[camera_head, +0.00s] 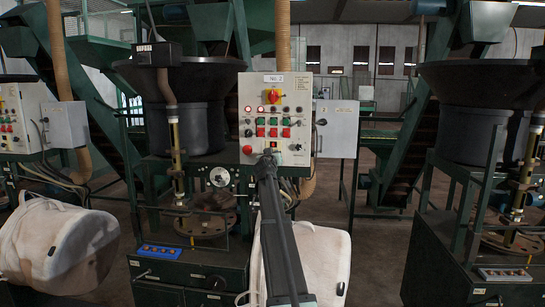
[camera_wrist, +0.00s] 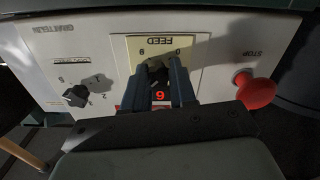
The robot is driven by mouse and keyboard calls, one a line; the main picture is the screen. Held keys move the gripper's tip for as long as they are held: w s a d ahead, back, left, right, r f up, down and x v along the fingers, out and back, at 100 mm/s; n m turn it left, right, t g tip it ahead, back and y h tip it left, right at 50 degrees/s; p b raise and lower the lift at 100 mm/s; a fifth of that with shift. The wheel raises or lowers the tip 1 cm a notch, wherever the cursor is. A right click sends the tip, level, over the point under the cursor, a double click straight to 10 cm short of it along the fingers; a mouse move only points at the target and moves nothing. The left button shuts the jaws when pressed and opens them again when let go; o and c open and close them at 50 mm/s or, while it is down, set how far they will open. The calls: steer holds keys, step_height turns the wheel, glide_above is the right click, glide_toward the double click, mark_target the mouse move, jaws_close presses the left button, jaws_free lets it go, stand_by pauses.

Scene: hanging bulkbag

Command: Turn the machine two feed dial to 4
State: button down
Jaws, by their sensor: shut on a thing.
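The machine two control panel (camera_head: 260,125) is a pale box with a number plate reading No. 2 at its top. My gripper (camera_head: 269,156) is at the lower part of this panel and hides the feed dial in the head view. In the wrist view, which is upside down, the dark feed dial (camera_wrist: 155,68) sits on a cream plate (camera_wrist: 135,43) marked FEED. My gripper (camera_wrist: 160,66) is shut on the dial, with a finger on each side. A red lit digit (camera_wrist: 160,96), 6 or 9, shows between the fingers. The dial's pointer is hidden.
A red stop button (camera_wrist: 255,90) stands out at one side of the dial, and a second black knob (camera_wrist: 77,95) is at the other. Coloured buttons (camera_head: 273,127) and a red-yellow switch (camera_head: 272,94) are higher up. A pale bulk bag (camera_head: 322,262) hangs below.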

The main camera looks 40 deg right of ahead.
steer(key=shift+n, duration=1.2)
steer(key=c, duration=0.9)
jaws_free()
steer(key=shift+s+a, duration=0.1)
steer(key=v, duration=1.3)
steer(key=shift+s+a, duration=0.15)
steer(key=shift+a, duration=0.05)
steer(key=shift+r, duration=0.1)
